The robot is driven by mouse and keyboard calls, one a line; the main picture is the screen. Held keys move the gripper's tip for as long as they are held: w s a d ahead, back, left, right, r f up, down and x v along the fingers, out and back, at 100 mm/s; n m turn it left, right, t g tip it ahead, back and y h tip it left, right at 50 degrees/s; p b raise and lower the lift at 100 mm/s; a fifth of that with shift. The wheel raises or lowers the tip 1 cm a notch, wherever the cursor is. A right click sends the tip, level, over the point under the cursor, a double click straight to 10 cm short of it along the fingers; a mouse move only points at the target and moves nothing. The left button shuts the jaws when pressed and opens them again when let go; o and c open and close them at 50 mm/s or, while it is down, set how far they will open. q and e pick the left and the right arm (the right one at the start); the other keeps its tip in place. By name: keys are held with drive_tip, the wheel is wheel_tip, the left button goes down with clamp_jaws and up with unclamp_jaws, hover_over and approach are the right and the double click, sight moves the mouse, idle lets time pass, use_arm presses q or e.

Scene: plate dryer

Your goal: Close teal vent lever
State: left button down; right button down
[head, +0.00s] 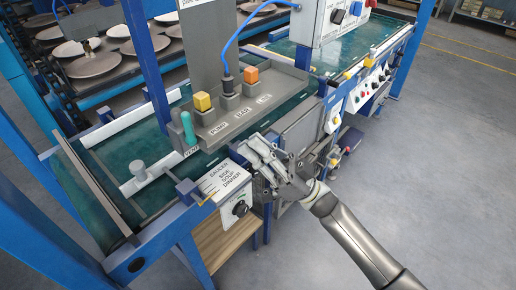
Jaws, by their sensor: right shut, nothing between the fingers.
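The teal vent lever (188,128) stands roughly upright at the near left end of the grey control panel (222,122), above a small label. My right gripper (246,152) is shut and empty. It is to the right of the lever and nearer to me, over the front edge of the machine, with a clear gap between them. My left gripper is not in view.
A yellow knob (202,101), a cabled grey plug (228,82) and an orange knob (251,75) stand along the panel. A selector box (226,187) with a black knob (241,208) is on the front. A blue post (147,65) rises behind the lever.

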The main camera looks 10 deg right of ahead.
sight(189, 129)
drive_tip(key=w+a+r+p, duration=0.2)
drive_tip(key=w+a+r, duration=0.1)
drive_tip(key=a, duration=0.4)
drive_tip(key=shift+a+r, duration=0.35)
drive_tip(key=shift+r, duration=0.2)
